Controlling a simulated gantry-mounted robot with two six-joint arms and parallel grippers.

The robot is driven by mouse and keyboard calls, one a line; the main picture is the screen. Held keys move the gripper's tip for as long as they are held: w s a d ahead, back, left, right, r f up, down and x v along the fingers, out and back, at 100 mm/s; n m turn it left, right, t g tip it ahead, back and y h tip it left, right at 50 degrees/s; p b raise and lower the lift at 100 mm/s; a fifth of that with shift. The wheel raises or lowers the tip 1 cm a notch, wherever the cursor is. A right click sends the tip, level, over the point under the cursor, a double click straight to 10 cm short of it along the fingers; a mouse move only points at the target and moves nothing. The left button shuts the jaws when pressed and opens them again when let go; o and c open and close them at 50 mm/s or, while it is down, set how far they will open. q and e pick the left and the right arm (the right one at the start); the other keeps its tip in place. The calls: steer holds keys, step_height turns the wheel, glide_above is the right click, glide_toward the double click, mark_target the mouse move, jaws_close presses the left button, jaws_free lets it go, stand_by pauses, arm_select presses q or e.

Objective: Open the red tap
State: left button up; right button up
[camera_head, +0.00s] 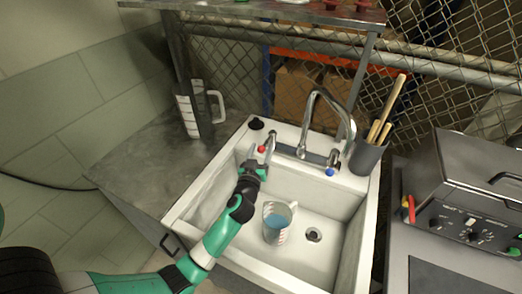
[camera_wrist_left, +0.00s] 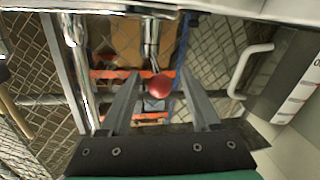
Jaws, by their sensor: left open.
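The red tap (camera_head: 261,149) is a small red knob on a metal stem at the back left of the sink. My left gripper (camera_head: 262,166) is just in front of the red knob, over the sink's left side. In the left wrist view the red knob (camera_wrist_left: 158,87) shows between the two parted fingers of my left gripper (camera_wrist_left: 160,85), with clear gaps on both sides. The gripper is open and holds nothing. I cannot tell how far the knob lies beyond the fingertips. My right gripper is out of view.
The white sink (camera_head: 195,202) holds a clear jug with blue liquid (camera_head: 276,220). The curved faucet (camera_head: 319,94) and blue tap (camera_head: 330,172) stand right of the red tap. A measuring jug (camera_head: 189,116) stands on the left counter; a grey cup with wooden handles (camera_head: 366,157) stands right.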

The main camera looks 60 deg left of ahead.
arm_select(q)
steer(key=shift+c, duration=0.3)
jaws_close()
stand_by(1.1)
